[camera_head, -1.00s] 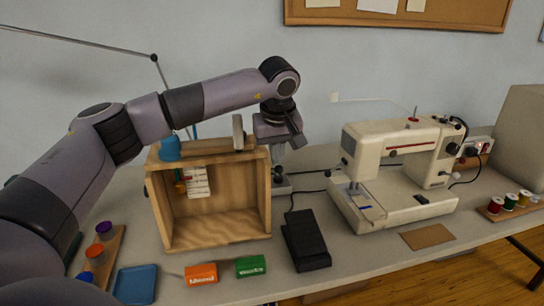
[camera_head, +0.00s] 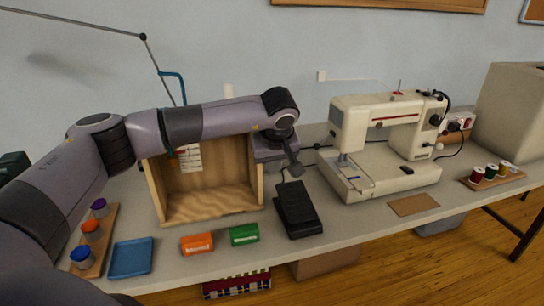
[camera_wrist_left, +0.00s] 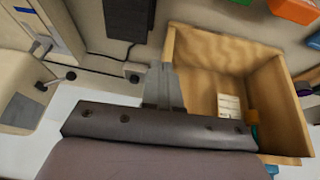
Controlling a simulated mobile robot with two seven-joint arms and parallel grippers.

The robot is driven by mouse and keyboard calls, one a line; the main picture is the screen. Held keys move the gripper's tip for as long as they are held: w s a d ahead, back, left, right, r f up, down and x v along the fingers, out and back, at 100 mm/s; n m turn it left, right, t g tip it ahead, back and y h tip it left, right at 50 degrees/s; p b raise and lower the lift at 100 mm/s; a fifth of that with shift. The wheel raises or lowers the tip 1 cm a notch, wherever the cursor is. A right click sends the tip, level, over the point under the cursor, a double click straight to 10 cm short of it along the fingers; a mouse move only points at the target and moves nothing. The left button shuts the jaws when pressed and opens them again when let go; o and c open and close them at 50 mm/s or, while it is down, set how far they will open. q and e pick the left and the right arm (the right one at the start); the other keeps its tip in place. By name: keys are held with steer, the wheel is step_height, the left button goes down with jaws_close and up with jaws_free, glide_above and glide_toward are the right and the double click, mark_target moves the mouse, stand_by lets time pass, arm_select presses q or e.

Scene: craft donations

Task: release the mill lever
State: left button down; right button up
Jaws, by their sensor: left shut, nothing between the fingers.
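I cannot pick out a mill lever for certain in either view. My left gripper (camera_head: 292,166) is shut and empty. It hangs just right of the upper right corner of an open wooden box (camera_head: 212,205), behind the black foot pedal (camera_head: 297,210). My arm hides the box's top edge and what stands on it. A white tag (camera_head: 190,158) hangs inside the box. In the left wrist view, the gripper's fingers (camera_wrist_left: 161,86) appear beside the box wall (camera_wrist_left: 168,45); I cannot tell whether they touch it. My right gripper is not in view.
A cream sewing machine (camera_head: 385,125) stands right of the gripper, with a cardboard piece (camera_head: 414,205) before it. Orange (camera_head: 197,244) and green (camera_head: 244,235) packets and a blue tray (camera_head: 131,258) lie at the front edge. Thread spools (camera_head: 490,172) sit far right.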

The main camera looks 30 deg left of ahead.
arm_select(q)
steer(key=shift+f, duration=0.35)
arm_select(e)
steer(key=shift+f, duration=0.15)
arm_select(q)
steer(key=shift+w+a+r+p, duration=0.3)
steer(key=shift+w+a, duration=0.2)
steer(key=shift+a, duration=0.05)
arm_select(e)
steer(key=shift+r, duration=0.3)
